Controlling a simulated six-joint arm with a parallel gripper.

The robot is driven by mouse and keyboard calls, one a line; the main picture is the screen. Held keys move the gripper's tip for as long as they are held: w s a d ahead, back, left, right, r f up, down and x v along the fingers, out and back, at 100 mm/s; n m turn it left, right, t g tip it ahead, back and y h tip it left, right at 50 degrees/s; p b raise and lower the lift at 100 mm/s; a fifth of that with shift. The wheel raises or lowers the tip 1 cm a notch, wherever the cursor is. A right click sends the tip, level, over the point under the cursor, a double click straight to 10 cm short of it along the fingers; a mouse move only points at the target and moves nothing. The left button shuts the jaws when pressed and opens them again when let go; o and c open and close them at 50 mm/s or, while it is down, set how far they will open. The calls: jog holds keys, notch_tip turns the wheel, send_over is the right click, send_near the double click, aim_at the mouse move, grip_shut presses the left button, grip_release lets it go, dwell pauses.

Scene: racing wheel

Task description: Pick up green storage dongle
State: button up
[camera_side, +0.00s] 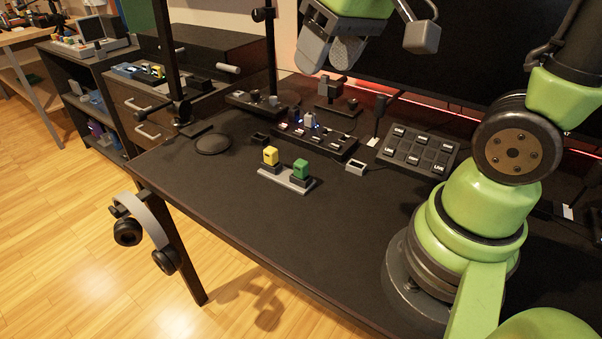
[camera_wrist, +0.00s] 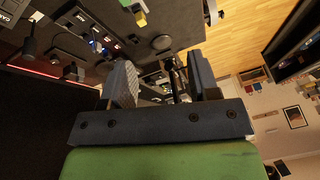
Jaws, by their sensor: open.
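The green storage dongle (camera_side: 300,168) stands upright in a dark socket at the right end of a small grey holder (camera_side: 288,182) on the desk. A yellow dongle (camera_side: 270,155) stands to its left on the same holder. My gripper (camera_side: 325,62) is at the top of the side view, high above the desk and well apart from the dongles. In the wrist view my gripper (camera_wrist: 163,80) shows its two fingers spread with nothing held between them. The yellow dongle (camera_wrist: 140,19) shows at the top edge there, with part of the green dongle (camera_wrist: 126,2) cut off by the frame.
Behind the holder are a long black hub (camera_side: 315,140) with several small plugs and a button pad (camera_side: 418,150). A small grey-topped block (camera_side: 355,167) stands to the right. A round dark pad (camera_side: 213,143) lies left. The desk (camera_side: 250,215) in front of the holder is clear.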

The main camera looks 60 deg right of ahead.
jog(key=w+d+f+n+g, duration=0.25)
jog(key=w+d+f, duration=0.35)
jog(key=f, duration=0.4)
jog(key=g, duration=0.2)
send_over(301, 162)
jog(key=shift+h, duration=0.4)
jog(key=f, duration=0.9)
jog(key=shift+s+d+f, duration=0.1)
jog(key=shift+s+d, duration=0.05)
jog(key=shift+s, duration=0.05)
jog(key=f, duration=0.5)
jog(key=shift+w+f, duration=0.2)
jog(key=shift+f, duration=0.2)
jog(key=c, duration=1)
